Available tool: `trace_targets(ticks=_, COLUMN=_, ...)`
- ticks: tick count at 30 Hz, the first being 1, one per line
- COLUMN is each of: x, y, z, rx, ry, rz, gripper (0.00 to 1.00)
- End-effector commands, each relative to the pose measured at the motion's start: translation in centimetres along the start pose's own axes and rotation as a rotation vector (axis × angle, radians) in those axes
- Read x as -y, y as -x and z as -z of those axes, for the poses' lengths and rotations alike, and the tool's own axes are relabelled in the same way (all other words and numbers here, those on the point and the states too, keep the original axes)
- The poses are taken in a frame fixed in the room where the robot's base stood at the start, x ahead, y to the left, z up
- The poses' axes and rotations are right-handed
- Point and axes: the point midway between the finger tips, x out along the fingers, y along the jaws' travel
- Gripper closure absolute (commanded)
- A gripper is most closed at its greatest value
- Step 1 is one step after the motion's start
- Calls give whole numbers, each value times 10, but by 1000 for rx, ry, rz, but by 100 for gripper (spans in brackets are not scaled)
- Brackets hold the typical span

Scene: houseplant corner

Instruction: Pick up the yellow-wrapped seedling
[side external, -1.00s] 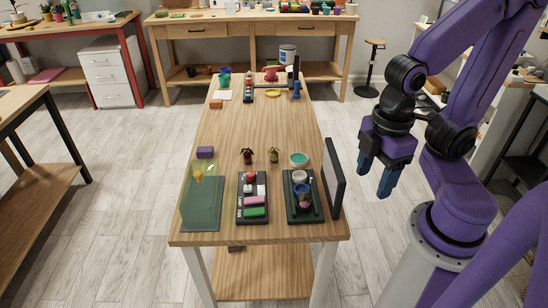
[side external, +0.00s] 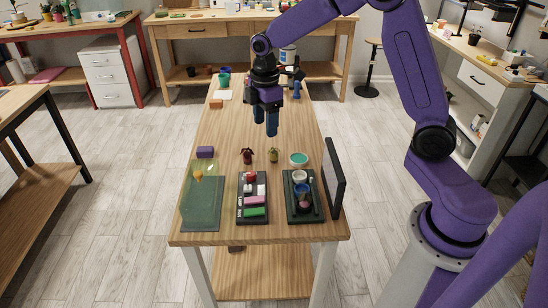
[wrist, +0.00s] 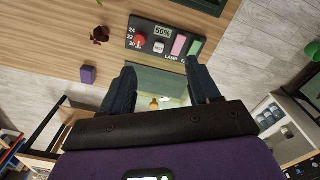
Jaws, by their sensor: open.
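The yellow-wrapped seedling (side external: 198,176), a small yellow cone with a pale green leaf, stands on the dark green mat (side external: 202,215) at the table's near left. In the wrist view a small yellow-orange piece of it (wrist: 155,103) shows between my fingers, with the mat (wrist: 165,82) around it. My gripper (side external: 265,130) is open and empty. It hangs over the middle of the table, beyond and to the right of the seedling. Both fingers (wrist: 163,80) show apart in the wrist view.
A panel with coloured keys (side external: 253,205) lies right of the mat, then a dark tray (side external: 290,213) and an upright dark screen (side external: 334,178). A dark red plant (side external: 247,156), an olive plant (side external: 273,156), a purple block (side external: 205,152) and a teal-topped dish (side external: 299,159) stand behind them.

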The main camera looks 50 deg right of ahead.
Motion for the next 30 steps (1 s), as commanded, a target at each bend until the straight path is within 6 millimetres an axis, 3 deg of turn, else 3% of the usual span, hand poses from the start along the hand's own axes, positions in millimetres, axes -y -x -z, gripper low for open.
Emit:
trace_targets(ticks=1, x=-21, y=-9, z=-10, rx=3, ry=-1, rz=4, gripper=39)
trace_targets(ticks=6, x=-78, y=-32, z=-47, rx=5, ry=29, rz=6, gripper=39)
trace_targets(ticks=11, x=-108, y=-48, z=-76, rx=6, ry=50, rz=6, gripper=39)
trace_targets(ticks=19, x=-118, y=-68, z=-89, rx=6, ry=63, rz=8, gripper=39)
trace_targets(ticks=30, x=-117, y=-136, z=-90, rx=7, ry=60, rz=10, gripper=39)
